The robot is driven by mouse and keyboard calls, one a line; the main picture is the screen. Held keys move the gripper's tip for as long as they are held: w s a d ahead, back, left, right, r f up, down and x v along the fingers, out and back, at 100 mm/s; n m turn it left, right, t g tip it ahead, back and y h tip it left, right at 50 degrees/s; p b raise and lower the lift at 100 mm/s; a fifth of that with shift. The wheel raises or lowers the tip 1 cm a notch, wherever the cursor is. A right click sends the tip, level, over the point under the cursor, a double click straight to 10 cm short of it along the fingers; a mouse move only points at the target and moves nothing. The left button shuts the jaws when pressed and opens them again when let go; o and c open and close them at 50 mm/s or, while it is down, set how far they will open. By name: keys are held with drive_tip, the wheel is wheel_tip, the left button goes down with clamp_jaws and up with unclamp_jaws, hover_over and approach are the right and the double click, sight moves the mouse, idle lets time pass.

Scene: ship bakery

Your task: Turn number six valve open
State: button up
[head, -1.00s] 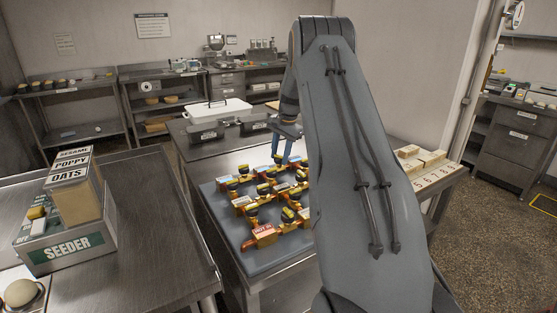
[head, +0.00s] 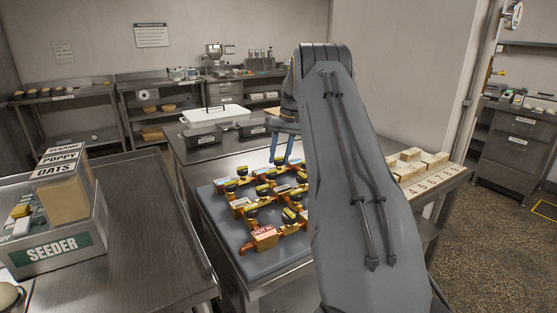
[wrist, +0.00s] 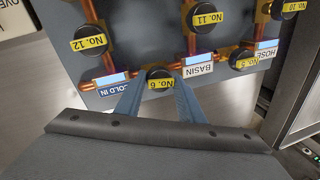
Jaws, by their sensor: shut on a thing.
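In the wrist view the number six valve (wrist: 160,82) is a dark round knob with a yellow No. 6 label, on copper pipe between the COLD IN tag (wrist: 116,85) and the BASIN tag (wrist: 197,70). My gripper (wrist: 158,88) is shut on this knob, one blue finger on each side. The label reads nearly level. In the head view my gripper (head: 284,150) is over the far edge of the grey valve board (head: 229,190); my arm hides part of the board, and the number six knob cannot be made out there.
Other valves stand close by: No. 12 (wrist: 92,41), No. 11 (wrist: 206,19) and No. 10 (wrist: 289,6). The HOT IN block (head: 265,234) is at the board's near side. The seeder box (head: 55,250) stands on the left bench. Numbered blocks (head: 413,171) lie at right.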

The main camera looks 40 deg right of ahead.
drive_tip(key=shift+s+d+f+n, duration=0.15)
drive_tip(key=shift+d+n, duration=0.1)
drive_tip(key=shift+n, duration=0.55)
drive_tip(key=shift+b, duration=0.3)
drive_tip(key=o, duration=0.9)
drive_tip(key=shift+d, duration=0.15)
drive_tip(key=shift+o, duration=0.2)
drive_tip(key=shift+a, duration=0.25)
drive_tip(key=b+v, duration=0.1)
drive_tip(key=v, duration=0.7)
drive_tip(key=shift+w+b, duration=0.3)
drive_tip(key=shift+b, duration=0.1)
